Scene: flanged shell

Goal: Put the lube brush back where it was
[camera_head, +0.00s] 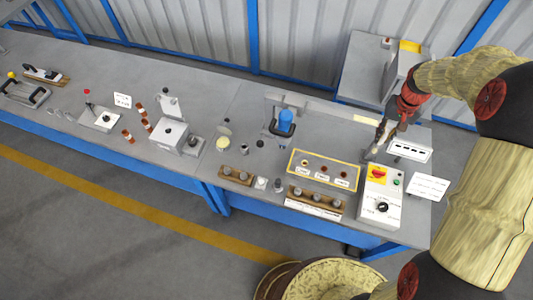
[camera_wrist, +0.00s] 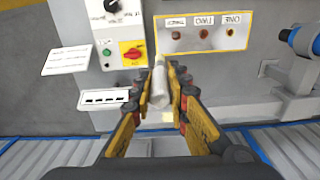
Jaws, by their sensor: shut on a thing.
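My gripper (camera_wrist: 166,88) is shut on a pale grey, rod-like thing, which I take to be the lube brush (camera_wrist: 159,88). In the wrist view it sticks out past the fingertips, and its lower part is hidden between the fingers. In the head view my gripper (camera_head: 385,136) is at the right end of the bench, and the brush (camera_head: 373,151) slants down and left from it. I cannot tell whether its lower end touches the bench.
A control box (camera_head: 381,207) with a red-and-yellow switch stands nearby. A yellow-edged panel (camera_head: 323,165) with labelled holes lies left of the brush. A white plate with dark slots (camera_head: 410,151) is right of my gripper. A blue-topped device (camera_head: 286,121) stands further left.

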